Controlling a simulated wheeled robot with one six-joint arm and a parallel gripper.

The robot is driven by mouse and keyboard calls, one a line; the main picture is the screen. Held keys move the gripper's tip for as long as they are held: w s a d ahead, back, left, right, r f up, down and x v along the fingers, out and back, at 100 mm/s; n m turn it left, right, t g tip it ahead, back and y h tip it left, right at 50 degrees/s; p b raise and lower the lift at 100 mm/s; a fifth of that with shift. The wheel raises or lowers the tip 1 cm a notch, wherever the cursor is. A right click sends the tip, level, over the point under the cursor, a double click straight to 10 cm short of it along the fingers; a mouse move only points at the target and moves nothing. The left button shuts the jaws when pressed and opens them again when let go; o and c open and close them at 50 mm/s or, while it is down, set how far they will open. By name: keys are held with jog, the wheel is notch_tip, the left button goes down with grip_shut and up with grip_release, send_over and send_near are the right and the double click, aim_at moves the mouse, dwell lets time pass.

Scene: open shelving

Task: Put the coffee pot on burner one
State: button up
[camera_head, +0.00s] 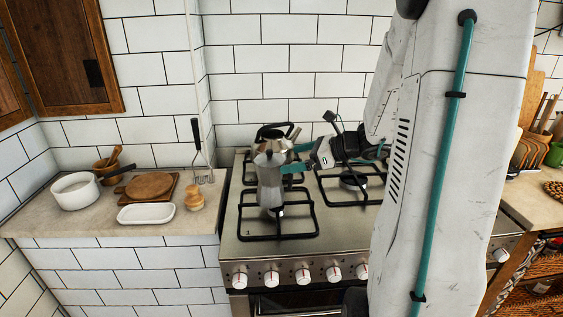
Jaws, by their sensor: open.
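The coffee pot (269,182), a silver faceted moka pot, is upright at the front left burner grate (301,236) of the steel stove. Its base appears to rest over the middle of that burner. My gripper (289,158) comes in from the right at the upper part of the pot. Its teal fingers are open, one behind and one by the near side of the pot. Whether they touch it cannot be told. The pot's handle is not clearly visible.
A metal kettle with a black handle (272,126) stands behind the pot, partly hidden. The left counter holds a white saucepan (72,192), a white dish (146,214), round boards (150,186) and a wooden shaker (194,198). My arm hides the stove's right side.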

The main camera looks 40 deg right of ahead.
jog(key=v, duration=0.5)
jog(key=s+a+r+n+g, duration=0.1)
jog(key=s+a+n+g, duration=0.3)
jog(key=a+n, duration=0.45)
jog(key=s+a+r+n+g, duration=0.2)
jog(key=s+a+n+g, duration=0.3)
jog(key=a, duration=0.6)
jog(key=s+a+n+h, duration=0.3)
jog(key=s+n+h, duration=0.4)
jog(key=n, duration=0.9)
jog(key=shift+s+a+r+g, duration=0.2)
jog(key=shift+s+g, duration=0.2)
jog(key=shift+s, duration=1.4)
